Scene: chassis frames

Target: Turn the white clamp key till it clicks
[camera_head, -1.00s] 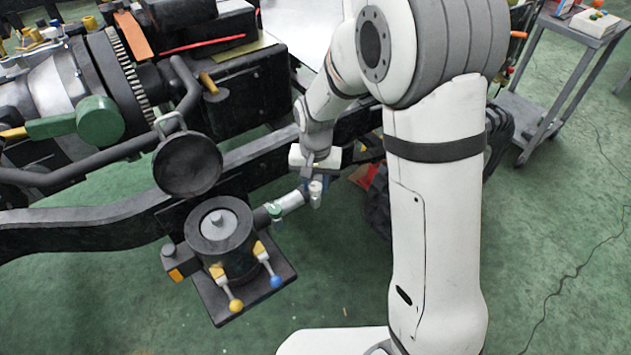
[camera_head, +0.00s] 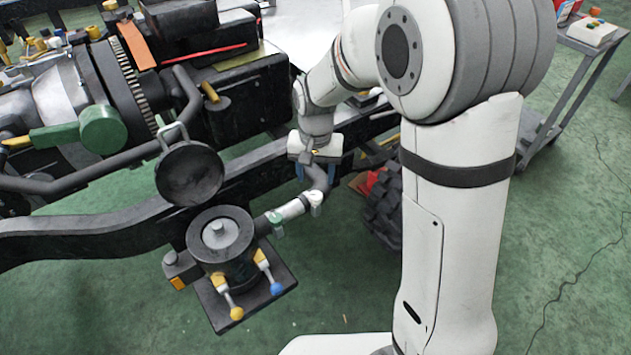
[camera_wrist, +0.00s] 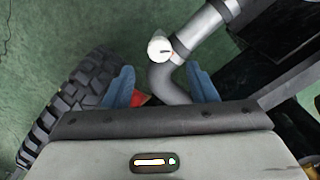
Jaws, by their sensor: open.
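The white clamp key (camera_head: 315,198) sits on a clamp near the outer end of the silver pipe, where a dark bent hose begins. In the wrist view the white key (camera_wrist: 160,48) lies ahead of my fingertips, about midway between them, with a dark slot-like mark on its face. My gripper (camera_head: 315,174) is just above the key in the head view, apart from it. Its two blue fingers (camera_wrist: 162,78) are spread wide with nothing gripped. The dark hose bend (camera_wrist: 168,82) shows in the gap between them.
A black canister (camera_head: 220,237) with yellow and blue knobbed levers stands left of the pipe. A dark round pan (camera_head: 189,173) and the black frame rail (camera_head: 100,232) are behind it. A knobbly tyre (camera_wrist: 68,100) lies left in the wrist view. Green floor is open in front.

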